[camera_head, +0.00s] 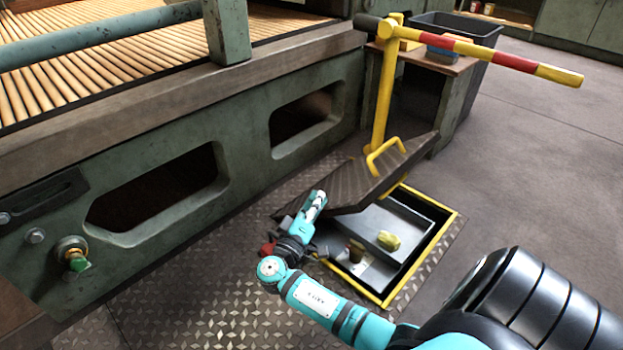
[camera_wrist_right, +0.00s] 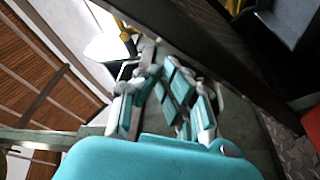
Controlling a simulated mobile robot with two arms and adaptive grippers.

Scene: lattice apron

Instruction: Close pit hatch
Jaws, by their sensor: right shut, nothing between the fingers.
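The pit hatch lid (camera_head: 365,180) is a dark ribbed plate with a yellow handle (camera_head: 386,156) on its top. It stands tilted open over the left side of the yellow-rimmed pit (camera_head: 452,222). My right gripper (camera_head: 317,198) is shut and empty, at the lid's left end, close to its raised underside or edge; I cannot tell whether they touch. In the right wrist view the fingers (camera_wrist_right: 165,85) are together beside a dark slanted plate (camera_wrist_right: 225,60), which seems to be the lid. My left gripper is not in view.
A yellow post (camera_head: 382,100) with a red-and-yellow barrier arm (camera_head: 490,55) stands behind the lid. In the pit lie a yellow lump (camera_head: 389,240) and a brown cup-like object (camera_head: 356,251). The green machine frame (camera_head: 240,150) bounds the left. Open floor (camera_head: 540,160) lies right.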

